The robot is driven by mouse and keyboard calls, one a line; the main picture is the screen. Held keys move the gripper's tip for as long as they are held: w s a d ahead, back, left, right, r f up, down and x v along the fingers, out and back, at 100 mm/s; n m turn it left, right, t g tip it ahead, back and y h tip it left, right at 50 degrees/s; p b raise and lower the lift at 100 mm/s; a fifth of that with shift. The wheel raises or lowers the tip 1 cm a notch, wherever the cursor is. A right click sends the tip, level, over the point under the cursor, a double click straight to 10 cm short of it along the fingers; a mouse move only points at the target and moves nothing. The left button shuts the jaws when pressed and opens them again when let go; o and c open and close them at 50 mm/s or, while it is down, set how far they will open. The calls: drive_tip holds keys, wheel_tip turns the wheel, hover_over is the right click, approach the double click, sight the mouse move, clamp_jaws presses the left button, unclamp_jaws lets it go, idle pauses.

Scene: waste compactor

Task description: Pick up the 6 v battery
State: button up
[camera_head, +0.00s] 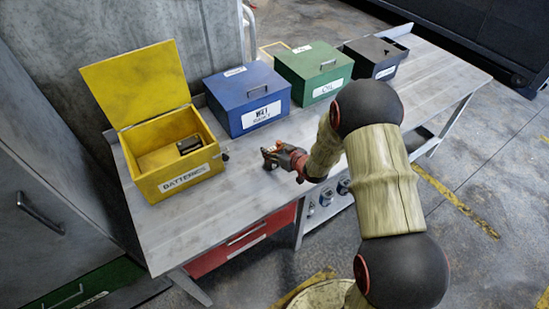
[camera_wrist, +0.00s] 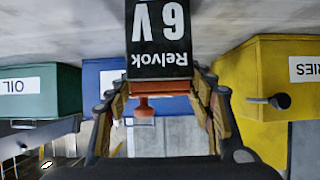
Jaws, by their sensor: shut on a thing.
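The 6 V battery (camera_wrist: 160,38) is a black block with white "6V" and "Relvok" lettering, upside down in the wrist view. It has an orange-brown band along its near edge. My gripper (camera_wrist: 160,88) is shut on it, with one finger at each side. In the head view my gripper (camera_head: 270,156) is over the bench in front of the blue box, right of the yellow box. There the battery is too small and covered to make out clearly.
The open yellow batteries box (camera_head: 190,178) holds a small dark object (camera_head: 189,145). The closed blue box (camera_head: 247,95), closed green oil box (camera_head: 314,70) and a black box (camera_head: 376,55) stand in a row on the grey bench (camera_head: 235,205). The bench front is clear.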

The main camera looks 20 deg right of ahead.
clamp_jaws()
drive_tip(key=shift+r, duration=0.1)
